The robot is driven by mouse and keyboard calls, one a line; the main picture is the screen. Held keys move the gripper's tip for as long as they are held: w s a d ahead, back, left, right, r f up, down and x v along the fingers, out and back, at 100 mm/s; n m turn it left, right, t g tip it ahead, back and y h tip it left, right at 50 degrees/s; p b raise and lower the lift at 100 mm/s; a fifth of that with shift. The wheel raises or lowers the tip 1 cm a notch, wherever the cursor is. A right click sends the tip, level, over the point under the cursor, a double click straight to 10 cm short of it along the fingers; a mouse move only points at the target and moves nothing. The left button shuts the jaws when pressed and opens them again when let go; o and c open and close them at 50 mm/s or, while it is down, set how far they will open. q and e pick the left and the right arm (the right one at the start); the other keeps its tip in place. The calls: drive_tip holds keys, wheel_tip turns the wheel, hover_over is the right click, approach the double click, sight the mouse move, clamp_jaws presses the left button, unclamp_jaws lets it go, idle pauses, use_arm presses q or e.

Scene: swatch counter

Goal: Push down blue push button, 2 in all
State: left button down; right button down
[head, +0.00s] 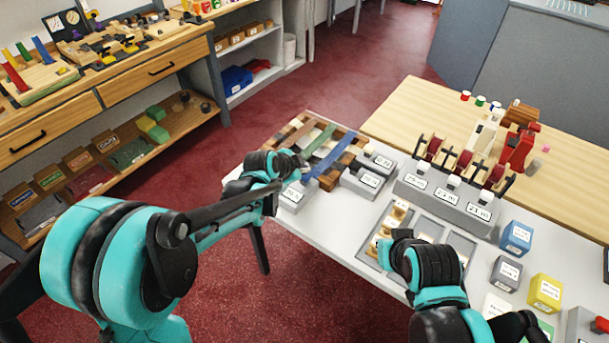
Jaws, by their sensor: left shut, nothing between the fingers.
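A small blue labelled block (516,237) stands on the white counter at the right; its label is too small to read, and I cannot tell whether it is the blue push button. No pressed or raised cap can be made out on it. My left gripper (291,167) is shut and empty over the counter's far left part, close to a long blue strip (330,160) and far from the blue block. My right gripper (428,267) is over the middle of the counter, left of the blue block; its fingers are hidden.
Grey (506,272) and yellow (545,292) blocks stand near the blue one. A grey box with a red top (600,325) is at the right edge. Shallow trays (440,232) and a labelled rack with red discs (447,187) lie between the grippers and the back.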

idle(0.8)
use_arm(q)
drive_tip(key=shift+f+b, duration=0.35)
drive_tip(key=shift+f, duration=0.1)
drive_tip(key=shift+f+b, duration=0.65)
drive_tip(key=shift+f, duration=0.1)
idle(0.8)
drive_tip(key=shift+r, duration=0.1)
drive_tip(key=shift+r+p, duration=0.95)
drive_tip(key=shift+r, duration=0.15)
wheel_tip(320, 180, up, 5)
drive_tip(key=p, duration=0.4)
drive_tip(key=shift+r, duration=0.1)
